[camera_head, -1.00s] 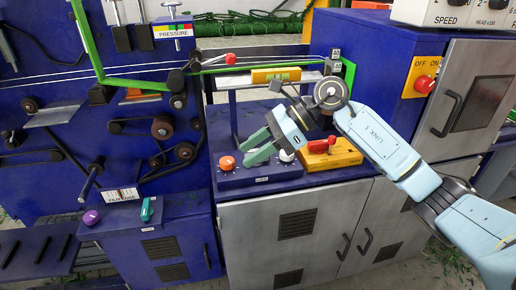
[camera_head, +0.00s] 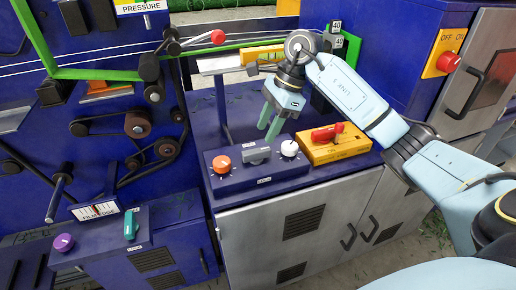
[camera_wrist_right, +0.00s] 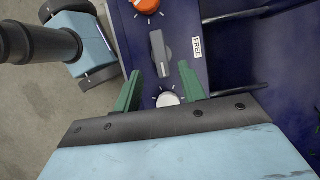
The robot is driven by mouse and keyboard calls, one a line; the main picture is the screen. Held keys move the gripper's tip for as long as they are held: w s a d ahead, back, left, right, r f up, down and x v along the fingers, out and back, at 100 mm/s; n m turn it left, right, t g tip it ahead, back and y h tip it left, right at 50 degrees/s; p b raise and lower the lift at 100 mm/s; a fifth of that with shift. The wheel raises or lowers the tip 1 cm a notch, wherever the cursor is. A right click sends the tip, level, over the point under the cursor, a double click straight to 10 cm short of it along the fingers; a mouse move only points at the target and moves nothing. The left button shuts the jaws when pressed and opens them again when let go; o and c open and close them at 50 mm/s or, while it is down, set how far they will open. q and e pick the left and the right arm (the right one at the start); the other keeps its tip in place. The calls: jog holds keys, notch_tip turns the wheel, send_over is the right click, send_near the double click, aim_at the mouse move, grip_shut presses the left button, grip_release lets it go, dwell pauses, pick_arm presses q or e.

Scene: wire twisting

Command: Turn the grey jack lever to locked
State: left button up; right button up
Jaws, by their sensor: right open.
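The grey lever (camera_head: 257,155) is on the dark blue control box, between an orange knob (camera_head: 221,163) and a white knob (camera_head: 289,148). It lies roughly along the row of knobs. In the right wrist view the lever (camera_wrist_right: 160,54) is just ahead of my fingertips, and a FREE label (camera_wrist_right: 196,47) is beside it. My right gripper (camera_head: 268,127) is open and empty, its green fingers pointing down above and behind the lever. In the right wrist view the gripper (camera_wrist_right: 160,80) has its fingers either side of the white knob's line. My left gripper is not in view.
A yellow block with a red handle (camera_head: 326,133) stands right of the control box. A purple knob (camera_head: 64,242) and teal switch (camera_head: 130,224) are at lower left.

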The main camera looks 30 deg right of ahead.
aim_at(257, 150)
jog(key=b+x, duration=0.1)
jog(key=x, duration=0.5)
jog(key=shift+w+a+f, duration=0.1)
jog(key=shift+f, duration=0.05)
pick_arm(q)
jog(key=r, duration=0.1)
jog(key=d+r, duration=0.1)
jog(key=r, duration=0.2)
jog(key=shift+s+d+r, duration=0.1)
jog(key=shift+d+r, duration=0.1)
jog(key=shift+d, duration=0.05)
pick_arm(e)
grip_shut()
